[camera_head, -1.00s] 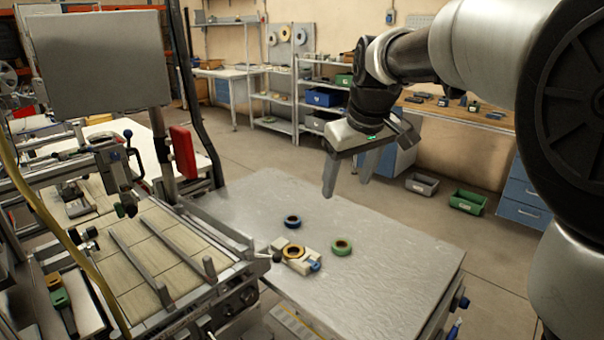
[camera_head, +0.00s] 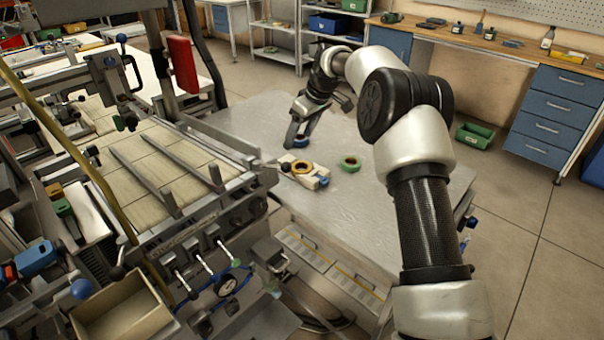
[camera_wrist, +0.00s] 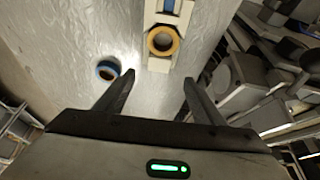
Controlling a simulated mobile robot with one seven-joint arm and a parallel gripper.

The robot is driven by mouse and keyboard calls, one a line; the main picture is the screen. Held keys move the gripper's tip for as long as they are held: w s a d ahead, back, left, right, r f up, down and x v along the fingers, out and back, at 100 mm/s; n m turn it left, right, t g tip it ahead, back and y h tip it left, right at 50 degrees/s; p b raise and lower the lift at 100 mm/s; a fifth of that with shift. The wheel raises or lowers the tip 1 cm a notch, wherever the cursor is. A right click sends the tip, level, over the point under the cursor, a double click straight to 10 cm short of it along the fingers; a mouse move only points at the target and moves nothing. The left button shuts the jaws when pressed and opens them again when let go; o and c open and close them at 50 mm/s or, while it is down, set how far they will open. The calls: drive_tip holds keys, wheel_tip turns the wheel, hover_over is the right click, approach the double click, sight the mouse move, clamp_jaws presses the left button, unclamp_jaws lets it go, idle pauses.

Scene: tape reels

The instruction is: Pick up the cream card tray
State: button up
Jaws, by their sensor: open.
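The cream card tray (camera_head: 311,179) lies on the grey metal table, with a yellow reel (camera_head: 302,167) and a small blue item (camera_head: 323,182) on it. In the wrist view the tray (camera_wrist: 157,65) runs up and away from just beyond my fingertips, with the yellow reel (camera_wrist: 161,41) on it. My gripper (camera_wrist: 158,78) is open and empty, its fingers apart on either side of the tray's near end as seen there. Whether the fingers touch the table is unclear.
A green reel (camera_head: 350,163) lies right of the tray. A machine with rails (camera_head: 165,165) borders the table (camera_head: 250,118) at left. The table's back is clear.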

sight(288, 159)
drive_tip(key=b+x, duration=0.1)
drive_tip(key=x, duration=1)
drive_tip(key=shift+w+a+r, duration=0.1)
drive_tip(key=shift+c, duration=0.3)
drive_tip(key=shift+r, duration=0.1)
drive_tip(key=c, duration=1.2)
